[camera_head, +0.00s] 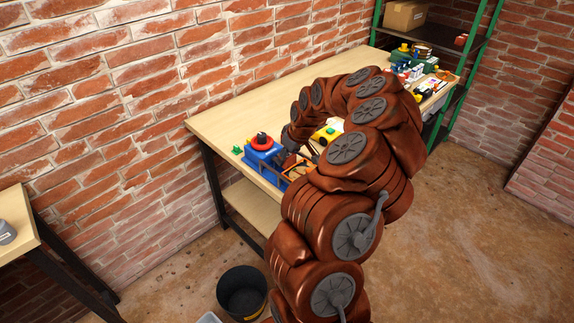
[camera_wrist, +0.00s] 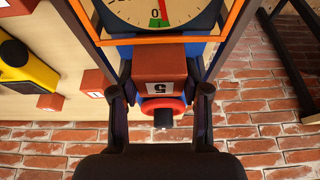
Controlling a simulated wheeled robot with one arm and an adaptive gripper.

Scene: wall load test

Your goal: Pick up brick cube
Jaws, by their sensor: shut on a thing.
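A brick-red cube (camera_wrist: 160,65) with a white label marked with a dark figure is centred in the wrist view. My gripper (camera_wrist: 160,90) has one finger on each side of it and is shut on it. Behind the cube are a red ring (camera_wrist: 177,104) and a blue body (camera_wrist: 193,50); I cannot tell whether the cube touches them. In the head view my gripper is mostly hidden behind my arm, close to the blue box (camera_head: 262,155) with the red ring (camera_head: 262,143) on top. The held cube cannot be made out there.
Two more brick-red cubes (camera_wrist: 97,82) (camera_wrist: 50,102) lie left of my gripper, near a yellow and black tool (camera_wrist: 28,68). A round dial (camera_wrist: 125,10) sits behind an orange frame (camera_wrist: 228,30). The workbench (camera_head: 225,118) stands against the brick wall; a black bucket (camera_head: 243,295) is on the floor.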

